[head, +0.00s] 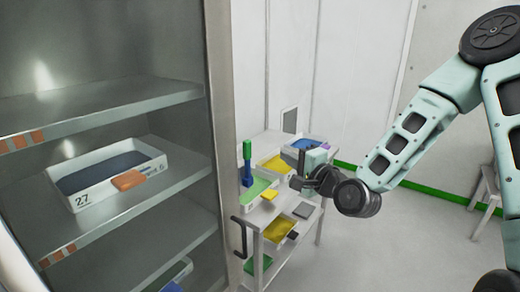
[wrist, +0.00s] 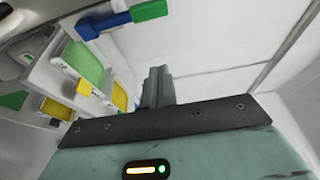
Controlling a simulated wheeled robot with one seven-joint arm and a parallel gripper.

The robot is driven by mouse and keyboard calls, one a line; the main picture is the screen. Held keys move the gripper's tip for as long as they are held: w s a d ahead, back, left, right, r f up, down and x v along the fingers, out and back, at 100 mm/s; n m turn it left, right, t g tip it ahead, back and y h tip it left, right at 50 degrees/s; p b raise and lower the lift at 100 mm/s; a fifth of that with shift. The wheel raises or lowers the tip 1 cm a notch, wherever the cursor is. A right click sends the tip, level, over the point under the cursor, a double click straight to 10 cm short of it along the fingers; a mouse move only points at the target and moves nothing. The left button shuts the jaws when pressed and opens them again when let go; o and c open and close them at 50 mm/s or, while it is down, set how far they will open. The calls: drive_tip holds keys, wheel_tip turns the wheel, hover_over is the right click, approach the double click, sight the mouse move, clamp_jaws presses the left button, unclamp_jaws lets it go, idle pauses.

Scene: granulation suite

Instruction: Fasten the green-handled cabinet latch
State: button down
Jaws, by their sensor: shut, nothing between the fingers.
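The green-handled latch (head: 247,150) shows beside the edge of the cabinet's grey upright panel (head: 226,110). Its green grip points up above a blue lower part (head: 247,175). In the wrist view the latch's green grip (wrist: 149,10) and blue bar lie at the top, left of centre. My gripper (head: 296,183) is shut and empty. It is to the right of the latch and apart from it in the picture, in front of the shelf cart. Its shut fingers (wrist: 157,87) also show in the wrist view. How the latch joins the cabinet is unclear.
Cabinet shelves on the left hold a white tray (head: 118,173) marked 27 with an orange tab. A black handle (head: 238,236) is on the panel's lower edge. A white cart (head: 262,222) with coloured trays stands behind my gripper. Floor at right is mostly clear beside a stool (head: 485,190).

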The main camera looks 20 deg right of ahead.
sight(247, 164)
drive_tip(key=w+a+p, duration=0.5)
drive_tip(key=w+a, duration=0.1)
drive_tip(key=w, duration=0.1)
idle(0.5)
drive_tip(key=shift+a, duration=0.15)
